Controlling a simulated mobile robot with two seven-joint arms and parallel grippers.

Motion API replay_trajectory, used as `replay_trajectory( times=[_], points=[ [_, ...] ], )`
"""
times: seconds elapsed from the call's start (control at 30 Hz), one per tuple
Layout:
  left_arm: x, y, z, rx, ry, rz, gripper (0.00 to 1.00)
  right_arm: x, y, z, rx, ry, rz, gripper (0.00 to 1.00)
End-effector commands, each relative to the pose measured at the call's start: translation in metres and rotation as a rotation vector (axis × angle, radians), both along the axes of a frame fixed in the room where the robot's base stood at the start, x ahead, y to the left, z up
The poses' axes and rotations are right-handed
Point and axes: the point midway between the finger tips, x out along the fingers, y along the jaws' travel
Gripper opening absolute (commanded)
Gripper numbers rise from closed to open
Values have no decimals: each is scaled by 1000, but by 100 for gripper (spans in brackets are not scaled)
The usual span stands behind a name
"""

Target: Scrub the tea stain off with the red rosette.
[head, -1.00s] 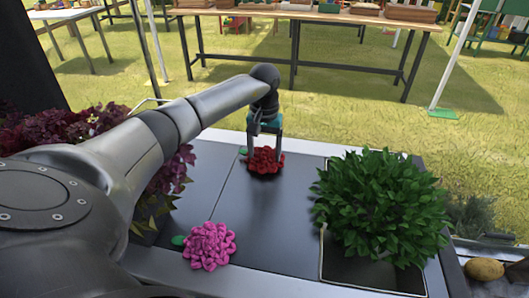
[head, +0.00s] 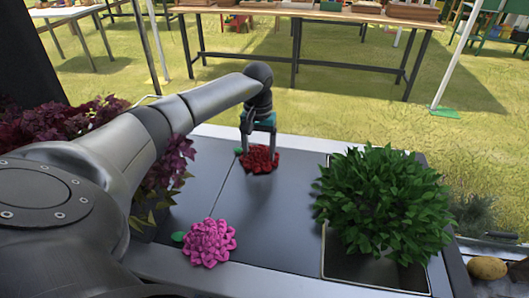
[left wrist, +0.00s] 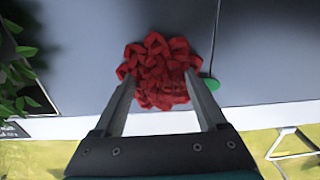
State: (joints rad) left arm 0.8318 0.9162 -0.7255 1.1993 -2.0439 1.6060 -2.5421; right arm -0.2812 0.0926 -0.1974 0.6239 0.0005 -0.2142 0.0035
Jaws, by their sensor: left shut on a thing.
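The red rosette (head: 260,159) is a ruffled red flower with a small green tab at its left side. My left gripper (head: 258,152) is shut on it from above, at the far edge of the dark counter top (head: 185,206). The left wrist view shows the red rosette (left wrist: 157,62) between the two fingers of my left gripper (left wrist: 161,80), low over the dark surface, with the green tab beside the right finger. I cannot tell whether it touches the surface. I see no tea stain; the surface under the rosette is hidden. My right gripper is not in view.
A pink rosette (head: 209,242) lies on the near part of the counter. A leafy green bush (head: 383,206) stands in a dark square planter on the right. Dark red foliage (head: 172,165) stands at the left. The middle of the counter is clear.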

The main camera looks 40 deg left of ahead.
Motion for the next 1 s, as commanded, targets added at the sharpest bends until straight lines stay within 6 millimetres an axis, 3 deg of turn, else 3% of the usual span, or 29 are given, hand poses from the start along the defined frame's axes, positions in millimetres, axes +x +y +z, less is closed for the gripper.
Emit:
replay_trajectory(
  times=[0.77,1.0],
  points=[
    [-26,47,-4,1,2,1,30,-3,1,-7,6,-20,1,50],
    [-28,50,-6,0,2,-2,30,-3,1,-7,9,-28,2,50]
  ],
)
